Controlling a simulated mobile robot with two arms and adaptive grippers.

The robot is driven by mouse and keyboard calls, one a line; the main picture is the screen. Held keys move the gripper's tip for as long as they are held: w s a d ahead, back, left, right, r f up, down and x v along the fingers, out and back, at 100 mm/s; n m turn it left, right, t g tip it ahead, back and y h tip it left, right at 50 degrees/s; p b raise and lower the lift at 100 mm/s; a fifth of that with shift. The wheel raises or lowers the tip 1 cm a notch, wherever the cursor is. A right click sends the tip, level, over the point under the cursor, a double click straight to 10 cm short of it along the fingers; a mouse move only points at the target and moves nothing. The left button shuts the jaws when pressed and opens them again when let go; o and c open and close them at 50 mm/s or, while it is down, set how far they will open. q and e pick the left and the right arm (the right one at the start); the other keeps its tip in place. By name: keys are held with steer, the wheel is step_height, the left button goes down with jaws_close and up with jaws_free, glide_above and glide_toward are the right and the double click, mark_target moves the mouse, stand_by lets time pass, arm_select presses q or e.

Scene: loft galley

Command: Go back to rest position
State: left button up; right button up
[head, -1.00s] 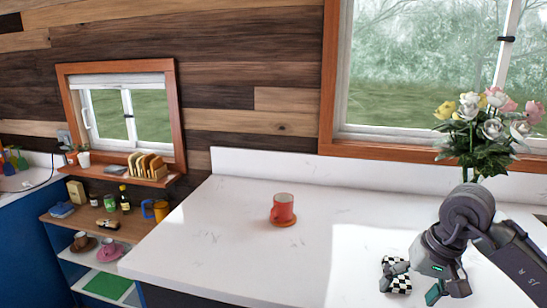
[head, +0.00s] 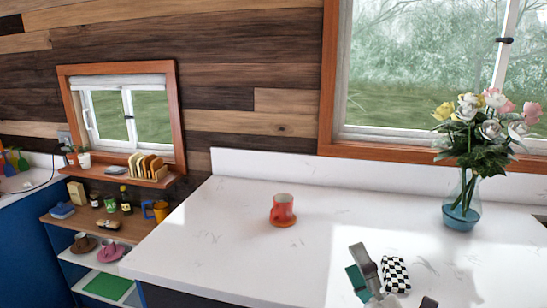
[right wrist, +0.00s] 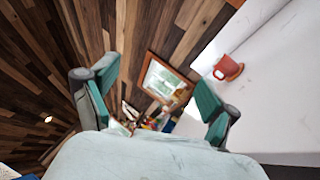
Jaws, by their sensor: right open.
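My right gripper (head: 366,274) is at the bottom edge of the head view, low over the front of the white counter (head: 210,245). It is partly cut off by the frame. In the right wrist view its two green-padded fingers (right wrist: 155,85) stand wide apart with nothing between them. A black-and-white checkered object (head: 396,274) lies on the counter just right of the visible finger in the head view. I cannot tell whether they touch. My left gripper is not in view.
A red-orange mug (head: 283,208) stands mid-counter; it also shows in the right wrist view (right wrist: 225,67). A glass vase of flowers (head: 461,212) stands at the right by the window. Shelves (head: 95,222) with cups and bottles are at the left. The counter's left part is clear.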

steer(key=s+d+f+m+g+h, duration=0.3)
steer(key=d+f+m+g+h, duration=0.1)
steer(key=f+m, duration=0.4)
steer(key=s+d+f+m+g+h, duration=0.35)
steer(key=f+m, duration=0.35)
steer(key=f, duration=0.3)
steer(key=s+a+f+m+g+y, duration=0.1)
steer(key=s+f+m+g, duration=0.35)
steer(key=s+f, duration=0.35)
steer(key=s+a+f+m+g, duration=0.1)
steer(key=s+f+m+g, duration=0.35)
steer(key=s, duration=0.65)
step_height(320, 180, down, 28)
steer(key=s+n+g, duration=0.1)
steer(key=n+g, duration=0.1)
steer(key=g, duration=0.1)
steer(key=s+d+f+b, duration=0.1)
steer(key=s+d+f, duration=0.2)
steer(key=s+f, duration=1.3)
steer(key=shift+s+g, duration=0.2)
steer(key=shift+g, duration=0.25)
